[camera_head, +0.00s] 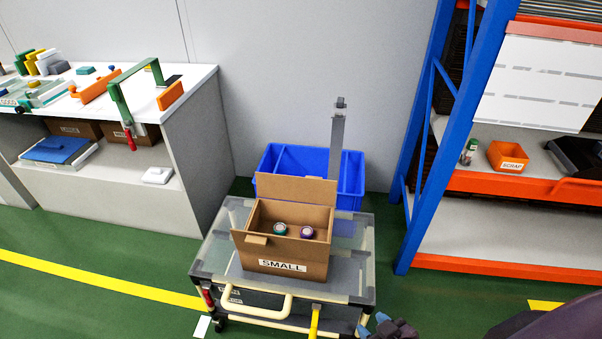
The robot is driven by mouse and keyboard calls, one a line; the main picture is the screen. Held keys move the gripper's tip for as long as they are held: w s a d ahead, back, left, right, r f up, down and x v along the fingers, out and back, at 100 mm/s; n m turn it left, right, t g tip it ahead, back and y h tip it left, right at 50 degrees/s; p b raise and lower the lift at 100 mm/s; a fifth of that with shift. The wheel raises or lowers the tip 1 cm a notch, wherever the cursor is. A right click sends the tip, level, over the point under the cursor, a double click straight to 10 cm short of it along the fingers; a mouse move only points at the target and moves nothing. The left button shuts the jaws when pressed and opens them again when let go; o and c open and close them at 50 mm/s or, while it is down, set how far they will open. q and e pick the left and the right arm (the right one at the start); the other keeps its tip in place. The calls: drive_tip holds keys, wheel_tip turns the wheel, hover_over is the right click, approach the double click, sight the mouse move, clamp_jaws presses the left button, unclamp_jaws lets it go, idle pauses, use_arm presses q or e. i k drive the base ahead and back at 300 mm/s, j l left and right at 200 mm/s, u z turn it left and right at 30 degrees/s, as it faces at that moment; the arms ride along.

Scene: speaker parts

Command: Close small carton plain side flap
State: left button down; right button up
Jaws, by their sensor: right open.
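The small carton (287,255) stands on a wheeled cart and bears a white SMALL label on its front. Its top is open, and two round parts, one teal-rimmed (280,228) and one purple-rimmed (307,232), show inside. A tall flap (296,189) stands upright along the back edge. A small flap (256,239) sticks out at the left front corner. Which flap is the plain side one I cannot tell. My right gripper (394,329) is at the bottom edge, right of and below the carton, open and apart from it. My left gripper is not in view.
The cart (352,262) has a cream handle (255,305) at its front. A blue bin (349,178) and a grey upright post (338,140) stand behind the carton. A white workbench (195,90) is at left, a blue and orange rack (420,150) at right.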

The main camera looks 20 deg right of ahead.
sight(310, 189)
drive_tip(key=i+j, duration=0.1)
drive_tip(key=j, duration=0.35)
drive_tip(key=i+j, duration=0.1)
drive_tip(key=j, duration=0.35)
drive_tip(key=j+z, duration=0.1)
drive_tip(key=z, duration=0.65)
drive_tip(key=j+z, duration=0.15)
drive_tip(key=z, duration=0.25)
